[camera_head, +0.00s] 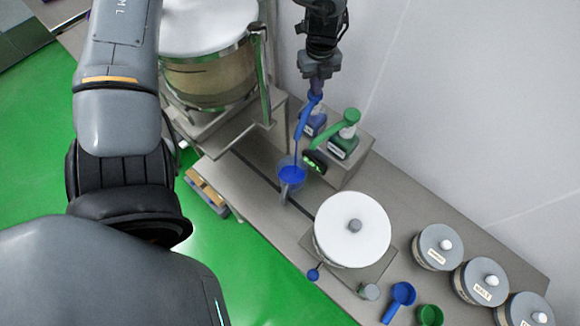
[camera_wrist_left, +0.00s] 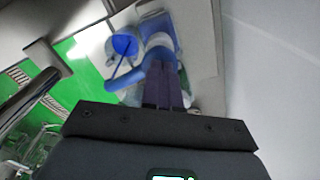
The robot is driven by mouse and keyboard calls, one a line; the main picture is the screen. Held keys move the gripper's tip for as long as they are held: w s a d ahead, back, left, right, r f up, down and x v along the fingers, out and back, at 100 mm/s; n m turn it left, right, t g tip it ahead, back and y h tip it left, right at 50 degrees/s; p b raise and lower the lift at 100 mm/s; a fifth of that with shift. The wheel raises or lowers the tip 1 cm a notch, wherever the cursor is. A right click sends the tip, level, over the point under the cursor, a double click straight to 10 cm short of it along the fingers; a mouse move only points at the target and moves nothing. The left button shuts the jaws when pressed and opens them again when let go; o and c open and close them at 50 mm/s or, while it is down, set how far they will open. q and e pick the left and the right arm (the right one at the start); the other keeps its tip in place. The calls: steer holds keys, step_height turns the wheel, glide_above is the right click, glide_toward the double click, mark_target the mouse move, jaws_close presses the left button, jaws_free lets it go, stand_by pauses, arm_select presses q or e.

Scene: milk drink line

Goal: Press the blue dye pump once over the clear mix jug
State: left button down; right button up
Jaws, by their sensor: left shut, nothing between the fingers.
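The blue dye pump (camera_head: 303,118) stands at the back of the bench, its blue spout reaching over the clear mix jug (camera_head: 290,185). Its bottle (camera_head: 315,124) has a white label. My left gripper (camera_head: 316,88) is shut and empty, fingers pointing down on or just above the pump head; contact is hard to tell. A thin blue stream runs from the spout into the jug, and blue liquid shows inside. In the left wrist view the shut fingers (camera_wrist_left: 165,88) cover part of the blue pump (camera_wrist_left: 127,77), with the jug (camera_wrist_left: 122,46) beyond. My right gripper is not in view.
A green pump bottle (camera_head: 343,140) stands right beside the blue one. A large steel vat (camera_head: 210,75) is left of the jug. A white-lidded pot (camera_head: 352,230), lidded canisters (camera_head: 437,247) and blue (camera_head: 399,300) and green scoops (camera_head: 429,315) lie toward the right front.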

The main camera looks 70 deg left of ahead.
arm_select(q)
steer(key=shift+r+p, duration=0.85)
steer(key=shift+r, duration=0.55)
step_height(320, 180, up, 6)
steer(key=p, duration=0.3)
steer(key=shift+p, duration=0.4)
